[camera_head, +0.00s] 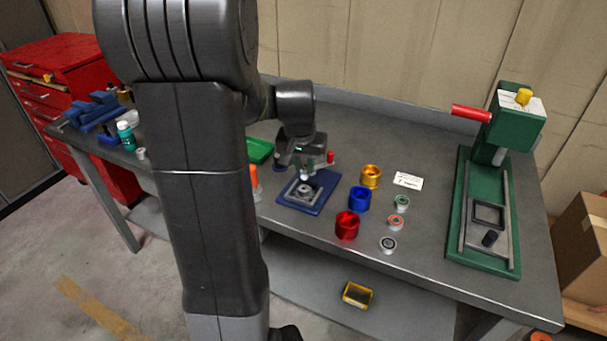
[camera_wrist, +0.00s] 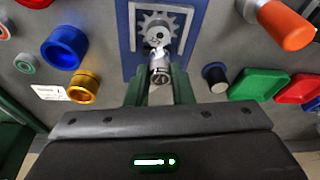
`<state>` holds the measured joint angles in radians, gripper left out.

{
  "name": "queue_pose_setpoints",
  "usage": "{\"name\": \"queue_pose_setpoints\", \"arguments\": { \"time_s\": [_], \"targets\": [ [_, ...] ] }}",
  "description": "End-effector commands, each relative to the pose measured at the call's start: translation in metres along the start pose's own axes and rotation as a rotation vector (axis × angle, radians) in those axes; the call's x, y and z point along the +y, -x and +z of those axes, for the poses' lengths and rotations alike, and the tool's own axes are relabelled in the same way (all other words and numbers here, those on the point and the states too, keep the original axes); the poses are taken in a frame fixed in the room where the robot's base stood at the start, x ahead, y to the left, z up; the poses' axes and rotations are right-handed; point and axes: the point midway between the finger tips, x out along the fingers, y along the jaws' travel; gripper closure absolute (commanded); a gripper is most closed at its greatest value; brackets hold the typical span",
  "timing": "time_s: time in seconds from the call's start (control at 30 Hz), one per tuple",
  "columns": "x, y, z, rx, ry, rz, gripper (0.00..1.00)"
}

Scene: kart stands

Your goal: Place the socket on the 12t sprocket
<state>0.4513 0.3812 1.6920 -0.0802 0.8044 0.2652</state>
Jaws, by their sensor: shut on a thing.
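A toothed grey sprocket (camera_wrist: 160,25) lies on a blue plate (camera_wrist: 131,62) with a light frame around it. In the head view the sprocket (camera_head: 304,191) and blue plate (camera_head: 317,206) are near the bench's front edge. My gripper (camera_wrist: 158,88) is shut on a silver socket (camera_wrist: 160,73), held between its green fingers. The socket's far end overlaps the sprocket's near edge in the wrist view; I cannot tell whether they touch. In the head view my gripper (camera_head: 305,173) is above the plate, and its fingers partly hide the socket.
Red (camera_head: 347,226), blue (camera_head: 360,199) and gold (camera_head: 371,176) cups stand right of the plate, beside several small ringed parts (camera_head: 396,222) and a white card (camera_head: 408,180). A green press (camera_head: 484,257) is farther right. A green tray (camera_head: 260,151) and an orange handle (camera_wrist: 286,26) are close by.

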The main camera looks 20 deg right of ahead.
Motion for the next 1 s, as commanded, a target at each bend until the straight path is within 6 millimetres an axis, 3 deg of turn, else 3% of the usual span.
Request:
{"name": "queue_pose_setpoints", "arguments": {
  "time_s": [0.23,0.63,0.67,0.77,1.0],
  "targets": [
    [0.0,-0.031,0.009,-0.002,0.001,0.001,1.0],
    [0.0,-0.037,0.011,0.0,0.0,0.0,1.0],
    [0.0,-0.036,0.011,0.0,0.0,0.0,0.75],
    [0.0,-0.036,0.01,0.0,0.0,0.0,0.57],
    [0.0,-0.036,0.01,0.0,0.0,0.0,0.57]
  ]
}}
